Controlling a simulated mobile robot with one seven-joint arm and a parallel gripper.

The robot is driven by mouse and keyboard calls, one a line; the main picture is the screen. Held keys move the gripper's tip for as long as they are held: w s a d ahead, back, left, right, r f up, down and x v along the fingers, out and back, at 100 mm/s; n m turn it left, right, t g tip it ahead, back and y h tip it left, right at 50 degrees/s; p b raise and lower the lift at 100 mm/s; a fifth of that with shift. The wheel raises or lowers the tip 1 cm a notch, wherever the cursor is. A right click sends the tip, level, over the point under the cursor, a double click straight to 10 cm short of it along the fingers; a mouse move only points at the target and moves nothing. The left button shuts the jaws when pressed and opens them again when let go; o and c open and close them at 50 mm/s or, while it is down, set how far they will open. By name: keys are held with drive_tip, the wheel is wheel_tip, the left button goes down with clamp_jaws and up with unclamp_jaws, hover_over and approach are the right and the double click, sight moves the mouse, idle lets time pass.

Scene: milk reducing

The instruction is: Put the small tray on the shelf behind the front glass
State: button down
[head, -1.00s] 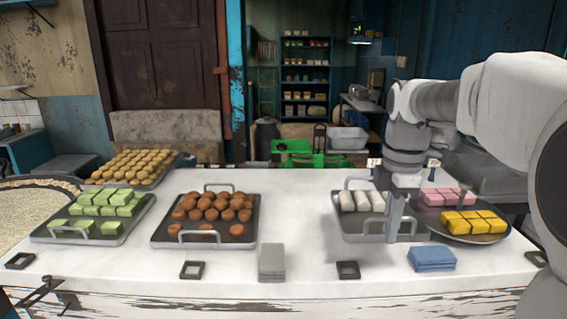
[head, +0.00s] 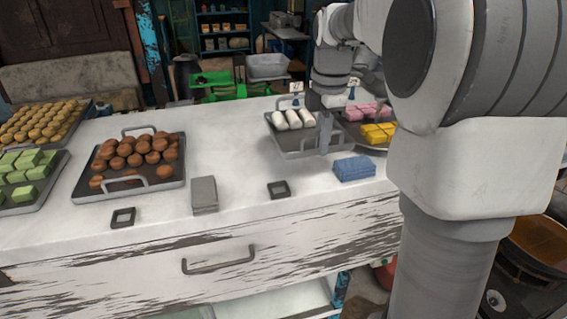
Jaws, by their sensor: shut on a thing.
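The small tray (head: 302,152) is a grey metal tray with raised handles, on the right part of the white counter (head: 228,153). It carries a few white rolls (head: 293,120) at its far side. My gripper (head: 325,148) points down at the tray's right front and is shut on the small tray. The arm and the low angle hide the exact grip, and I cannot tell whether the tray touches the counter. Below the counter front, a pale shelf (head: 295,300) shows partly at the bottom edge; I cannot make out its glass.
A tray of brown balls (head: 140,183), a tray of green blocks (head: 40,190) and yellow pastries (head: 40,125) stand left. Blue cloths (head: 354,168), a grey stack (head: 204,194) and pink and yellow sweets (head: 378,132) are nearby. A drawer handle (head: 219,261) juts from the counter front.

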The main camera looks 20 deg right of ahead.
sight(292, 148)
drive_tip(key=w+a+f, duration=0.2)
drive_tip(key=a, duration=0.1)
drive_tip(key=w+a+f, duration=0.2)
drive_tip(key=shift+a, duration=0.2)
drive_tip(key=shift+f, duration=1.95)
drive_tip(key=shift+f, duration=0.1)
drive_tip(key=shift+f, duration=0.15)
drive_tip(key=c, duration=0.9)
unclamp_jaws()
